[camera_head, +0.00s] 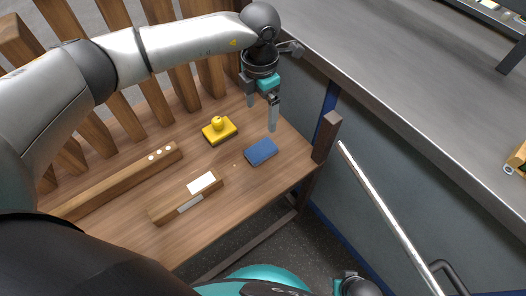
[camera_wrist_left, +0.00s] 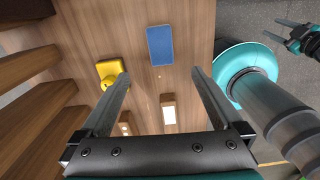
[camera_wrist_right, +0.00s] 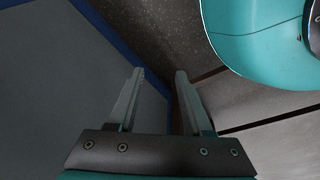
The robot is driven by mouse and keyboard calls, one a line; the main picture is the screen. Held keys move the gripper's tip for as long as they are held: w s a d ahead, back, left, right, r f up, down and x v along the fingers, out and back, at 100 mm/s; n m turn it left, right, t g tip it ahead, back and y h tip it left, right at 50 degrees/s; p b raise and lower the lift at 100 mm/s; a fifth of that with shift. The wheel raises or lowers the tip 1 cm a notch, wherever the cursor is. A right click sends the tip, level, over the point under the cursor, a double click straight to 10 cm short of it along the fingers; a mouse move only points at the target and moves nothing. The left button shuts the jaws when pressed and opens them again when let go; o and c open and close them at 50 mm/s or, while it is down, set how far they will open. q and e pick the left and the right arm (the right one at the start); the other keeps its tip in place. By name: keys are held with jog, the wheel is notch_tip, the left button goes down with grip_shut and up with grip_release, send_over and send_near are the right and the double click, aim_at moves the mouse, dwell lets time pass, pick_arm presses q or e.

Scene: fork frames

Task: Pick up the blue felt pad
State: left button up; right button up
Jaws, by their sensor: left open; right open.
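The blue felt pad (camera_head: 261,152) lies flat on the wooden bench top, toward its right end. In the left wrist view the pad (camera_wrist_left: 160,45) sits ahead of and between the fingers. My left gripper (camera_head: 262,116) is open and empty, above the bench and just behind the pad, not touching it. Its two fingers (camera_wrist_left: 161,82) stand wide apart in the left wrist view. My right gripper (camera_wrist_right: 160,75) is open and empty in its wrist view, away from the bench, near a grey panel and the dark floor.
A yellow block with a knob (camera_head: 219,130) stands left of the pad. A wooden block with a white card (camera_head: 202,183) lies in front, and a long wooden bar (camera_head: 125,178) lies to the left. A wooden post (camera_head: 326,137) and grey counter (camera_head: 400,90) bound the right.

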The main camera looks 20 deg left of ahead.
pick_arm(q)
jog(key=b, duration=0.3)
send_over(261, 149)
jog(key=shift+n, duration=0.3)
notch_tip(261, 149, down, 9)
jog(key=shift+f, duration=0.1)
jog(key=shift+f+b, duration=1.4)
jog(key=shift+f, duration=0.8)
jog(key=shift+f+b, duration=0.35)
jog(key=shift+f, duration=0.55)
pick_arm(e)
jog(key=w+a+r, duration=0.1)
jog(key=w+r, duration=0.2)
jog(key=r, duration=0.3)
jog(key=w+a+r+t, duration=0.1)
jog(key=w+r, duration=0.1)
jog(key=r, duration=0.4)
jog(key=shift+w+a, duration=0.35)
jog(key=shift+w, duration=0.05)
pick_arm(q)
jog(key=shift+c, duration=0.2)
jog(key=c, duration=1.3)
jog(key=shift+r, duration=0.2)
pick_arm(e)
jog(key=shift+r, duration=0.1)
